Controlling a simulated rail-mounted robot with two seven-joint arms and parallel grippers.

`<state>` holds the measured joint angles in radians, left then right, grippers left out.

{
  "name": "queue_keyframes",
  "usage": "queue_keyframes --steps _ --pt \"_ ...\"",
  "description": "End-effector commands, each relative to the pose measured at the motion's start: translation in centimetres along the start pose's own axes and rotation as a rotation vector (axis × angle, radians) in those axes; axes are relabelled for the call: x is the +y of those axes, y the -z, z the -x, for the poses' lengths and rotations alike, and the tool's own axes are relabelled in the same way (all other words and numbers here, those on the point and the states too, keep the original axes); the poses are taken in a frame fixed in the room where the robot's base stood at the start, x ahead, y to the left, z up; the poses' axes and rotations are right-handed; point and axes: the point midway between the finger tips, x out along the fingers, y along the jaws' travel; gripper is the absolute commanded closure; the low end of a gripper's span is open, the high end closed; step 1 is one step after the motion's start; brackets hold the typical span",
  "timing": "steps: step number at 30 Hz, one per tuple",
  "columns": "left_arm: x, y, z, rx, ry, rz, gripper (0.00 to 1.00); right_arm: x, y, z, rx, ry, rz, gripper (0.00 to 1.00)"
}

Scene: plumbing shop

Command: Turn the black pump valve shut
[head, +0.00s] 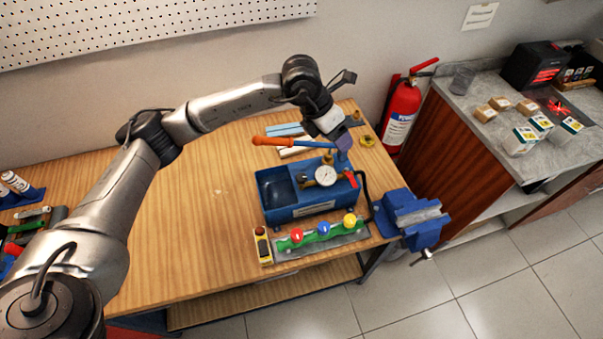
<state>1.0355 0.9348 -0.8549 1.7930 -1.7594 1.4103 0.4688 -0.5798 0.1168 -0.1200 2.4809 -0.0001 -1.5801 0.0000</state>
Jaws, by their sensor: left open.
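The blue test pump (287,196) stands on the wooden bench, with a round white gauge (326,175) and brass fittings on top. A small dark part (303,180) beside the gauge may be the black valve; it is too small to tell how it is turned. A red handle (351,179) sits at the pump's right end. The pump's orange-gripped lever (272,141) points left behind the tank. My left gripper (344,142) is open, above and behind the gauge; its fingertips are hard to make out. My right gripper is not in view.
A green manifold (322,236) with red, blue and yellow knobs and a yellow level (262,246) lie at the bench's front. A blue vise (411,217) is at the right corner. Pipes (287,130) lie behind the pump. The bench's left middle (205,210) is clear.

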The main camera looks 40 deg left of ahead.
Motion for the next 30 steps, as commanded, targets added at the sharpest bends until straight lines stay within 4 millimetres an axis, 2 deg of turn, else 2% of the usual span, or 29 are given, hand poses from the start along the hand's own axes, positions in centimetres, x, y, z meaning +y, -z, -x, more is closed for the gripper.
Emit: queue_keyframes --steps 3,6,9,14,20,30 --pt "2.2 2.5 0.4 0.153 -0.141 0.047 0.41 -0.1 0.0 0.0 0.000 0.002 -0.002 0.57" --pt "3.3 4.2 0.9 0.255 -0.223 0.086 0.41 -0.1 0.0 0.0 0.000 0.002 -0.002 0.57" --pt "3.9 5.5 1.5 0.330 -0.273 0.119 0.41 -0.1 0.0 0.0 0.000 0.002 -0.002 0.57" --pt "4.3 6.4 1.8 0.381 -0.314 0.169 0.41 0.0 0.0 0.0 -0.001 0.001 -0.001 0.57" --pt "4.9 7.2 -0.1 0.378 -0.315 0.186 0.41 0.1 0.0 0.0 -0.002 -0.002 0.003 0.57" --pt "6.5 9.7 -5.7 0.378 -0.313 0.184 0.41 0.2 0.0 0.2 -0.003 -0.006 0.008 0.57"
